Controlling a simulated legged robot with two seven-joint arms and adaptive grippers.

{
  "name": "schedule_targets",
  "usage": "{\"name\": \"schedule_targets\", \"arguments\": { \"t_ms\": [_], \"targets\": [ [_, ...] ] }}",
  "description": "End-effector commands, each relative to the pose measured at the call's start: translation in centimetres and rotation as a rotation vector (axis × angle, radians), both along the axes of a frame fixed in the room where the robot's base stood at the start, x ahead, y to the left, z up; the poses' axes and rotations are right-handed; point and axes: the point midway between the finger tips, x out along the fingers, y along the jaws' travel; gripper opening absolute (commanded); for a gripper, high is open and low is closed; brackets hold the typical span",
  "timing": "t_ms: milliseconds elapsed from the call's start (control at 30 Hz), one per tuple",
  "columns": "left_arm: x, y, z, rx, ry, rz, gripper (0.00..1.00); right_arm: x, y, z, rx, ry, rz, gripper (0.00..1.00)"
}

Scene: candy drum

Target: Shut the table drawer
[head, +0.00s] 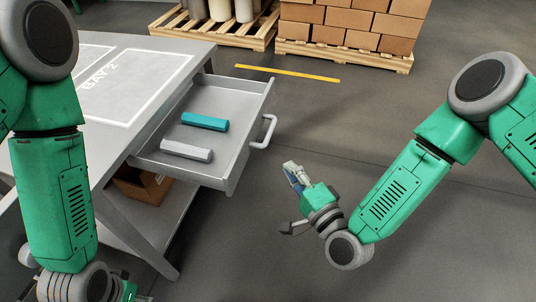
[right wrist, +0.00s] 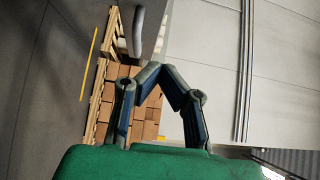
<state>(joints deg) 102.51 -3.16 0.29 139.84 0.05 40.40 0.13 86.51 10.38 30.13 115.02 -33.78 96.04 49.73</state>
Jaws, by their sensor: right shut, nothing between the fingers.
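The table drawer (head: 228,163) is pulled well out from the grey table (head: 165,57) on its right side. A teal bar (head: 205,122) and a pale grey bar (head: 187,150) lie in it. Its grey handle (head: 270,132) sticks out from the front panel. My right gripper (head: 290,168) is shut and empty, to the right of the drawer front and apart from the handle. In the right wrist view its fingertips (right wrist: 160,72) come together, and a grey curved bar, apparently the handle (right wrist: 138,35), shows beyond them. My left gripper's fingers are out of view; its arm hangs at the left.
An open cardboard box (head: 143,185) sits on the table's lower shelf, below the drawer. Pallets with brown cartons (head: 350,22) and pale cylinders (head: 220,8) stand at the back. A yellow line (head: 287,73) marks the floor. The floor right of the drawer is clear.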

Motion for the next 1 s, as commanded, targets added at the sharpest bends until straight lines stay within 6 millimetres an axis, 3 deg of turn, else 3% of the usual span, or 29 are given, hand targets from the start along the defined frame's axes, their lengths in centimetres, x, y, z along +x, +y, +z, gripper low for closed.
{"name": "schedule_targets", "arguments": {
  "t_ms": [167, 533, 733, 1000],
  "targets": [
    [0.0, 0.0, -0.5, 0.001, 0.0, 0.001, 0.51, 1.9, 0.8, 0.1, 0.007, -0.004, 0.001, 0.0],
    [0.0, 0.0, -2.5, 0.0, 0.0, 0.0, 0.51, 8.9, 4.1, -0.1, 0.006, -0.003, 0.0, 0.0],
    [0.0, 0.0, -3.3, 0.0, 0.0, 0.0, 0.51, 9.6, 7.0, -0.1, 0.002, 0.001, 0.002, 0.0],
    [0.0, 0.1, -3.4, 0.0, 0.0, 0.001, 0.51, 9.9, 7.9, 0.0, 0.003, 0.001, 0.001, 0.0]
  ]
}}
